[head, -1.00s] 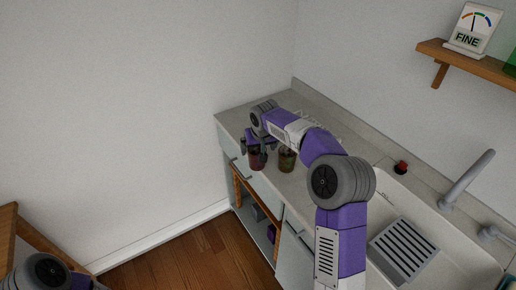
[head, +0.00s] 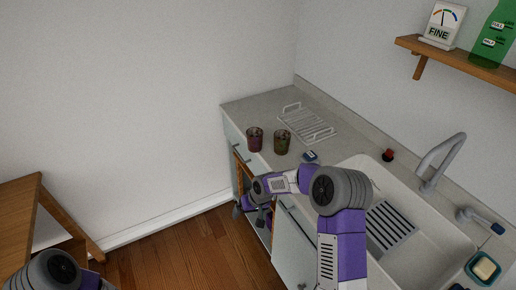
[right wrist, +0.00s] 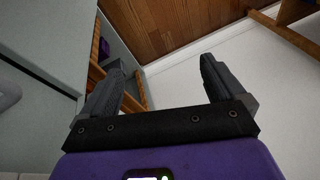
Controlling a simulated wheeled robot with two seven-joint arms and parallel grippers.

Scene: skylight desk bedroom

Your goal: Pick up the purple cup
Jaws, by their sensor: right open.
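The purple cup (head: 255,139), dark reddish-purple, stands upright on the counter (head: 240,104) near its front edge in the head view. A similar olive-green cup (head: 282,143) stands just to its right. My right gripper (head: 249,213) is below the counter top, in front of the cabinet, clear of both cups. In the right wrist view my right gripper (right wrist: 163,82) is open with nothing between its fingers; neither cup shows there. My left arm shows at the bottom left of the head view, but its gripper is out of frame.
A white wire rack (head: 308,122) lies behind the cups. A small blue-and-white item (head: 310,156) lies right of them, before the sink (head: 436,226) with its faucet (head: 440,160). The cabinet (head: 292,252) has an open shelf. A wooden table (head: 22,205) stands left; the floor between is clear.

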